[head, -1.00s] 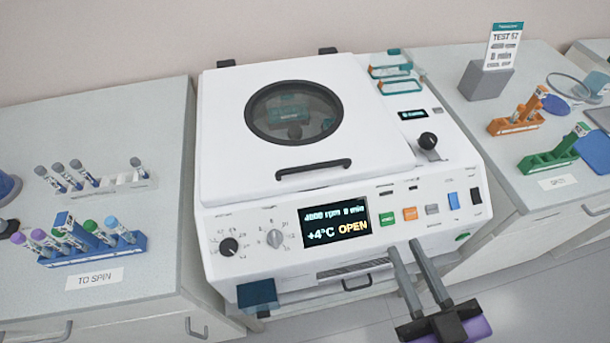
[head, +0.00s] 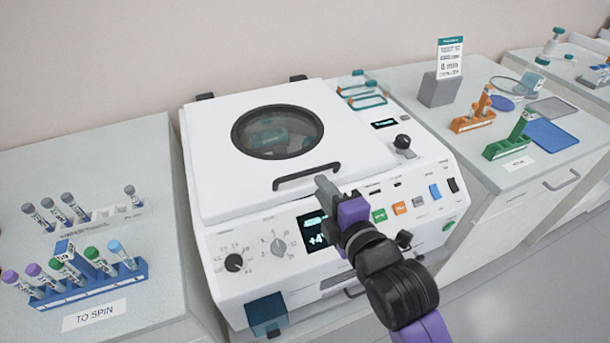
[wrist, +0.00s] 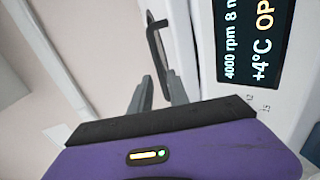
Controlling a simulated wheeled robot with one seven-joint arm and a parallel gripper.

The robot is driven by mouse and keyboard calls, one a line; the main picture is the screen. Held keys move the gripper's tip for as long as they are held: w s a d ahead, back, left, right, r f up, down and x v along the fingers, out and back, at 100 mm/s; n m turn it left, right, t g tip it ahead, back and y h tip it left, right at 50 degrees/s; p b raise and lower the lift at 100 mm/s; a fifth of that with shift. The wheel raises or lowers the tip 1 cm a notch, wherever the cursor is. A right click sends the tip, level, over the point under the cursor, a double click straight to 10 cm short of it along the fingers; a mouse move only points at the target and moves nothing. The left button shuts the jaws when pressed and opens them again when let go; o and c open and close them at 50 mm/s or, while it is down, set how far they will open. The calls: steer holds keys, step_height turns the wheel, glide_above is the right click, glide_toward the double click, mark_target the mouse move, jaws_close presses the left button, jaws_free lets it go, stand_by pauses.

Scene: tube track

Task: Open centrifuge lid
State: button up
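The centrifuge (head: 345,265) has a white lid (head: 210,165) with a round dark-rimmed window (head: 277,131). The lid lies down. Its dark bar handle (head: 292,182) is on the front edge and also shows in the wrist view (wrist: 154,45). My gripper (head: 322,184) is just in front of the handle's right part. In the wrist view my gripper (wrist: 160,78) has its two grey fingers apart, with the handle's near end lined up between them. I cannot tell whether the fingers reach around the bar.
A blue tube rack (head: 85,290) and a whitish rack (head: 100,215) stand on the left bench. Orange (head: 472,122) and green (head: 507,148) racks stand on the right bench. Small teal-edged containers (head: 362,90) sit on the centrifuge's top right, beside the lid.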

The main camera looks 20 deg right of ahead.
mark_target(310, 174)
steer(key=x, duration=0.7)
steer(key=shift+w+p, duration=0.4)
steer(key=shift+c, duration=0.2)
jaws_close()
stand_by(1.0)
